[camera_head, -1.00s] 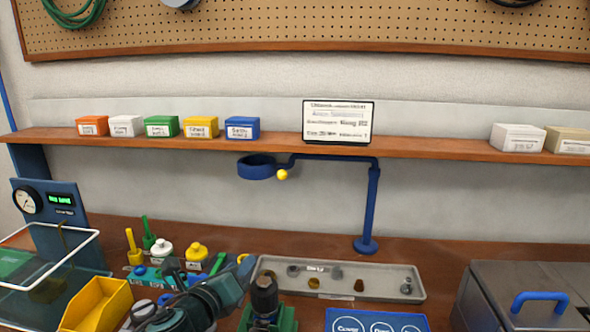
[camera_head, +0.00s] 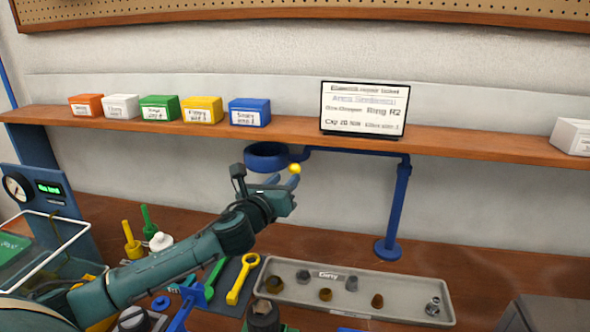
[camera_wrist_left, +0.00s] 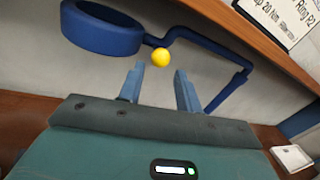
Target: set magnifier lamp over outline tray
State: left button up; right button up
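The blue magnifier lamp stands on the bench. Its ring head (camera_head: 266,156) and arm hang under the shelf, left of its post (camera_head: 400,205). A yellow ball knob (camera_head: 295,169) sits beside the ring. The grey outline tray (camera_head: 350,305) lies in front of the post with several small parts in it. My left gripper (camera_head: 292,180) is raised close to the knob. In the left wrist view its two blue fingers (camera_wrist_left: 160,88) are spread, with the yellow knob (camera_wrist_left: 162,57) just beyond the tips and nothing visible between them.
A shelf (camera_head: 300,140) with coloured boxes and a screen (camera_head: 362,108) runs above the lamp. Tools, including a yellow ring wrench (camera_head: 243,278), lie left of the tray. A wire-rimmed bin and gauge panel (camera_head: 45,190) stand at left. A metal box (camera_head: 545,315) stands at right.

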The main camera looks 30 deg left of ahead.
aim_at(292, 172)
pick_arm(q)
jog(key=w, duration=0.6)
jog(key=shift+w+a, duration=0.15)
jog(key=shift+w, duration=0.1)
jog(key=shift+c, duration=0.4)
grip_shut()
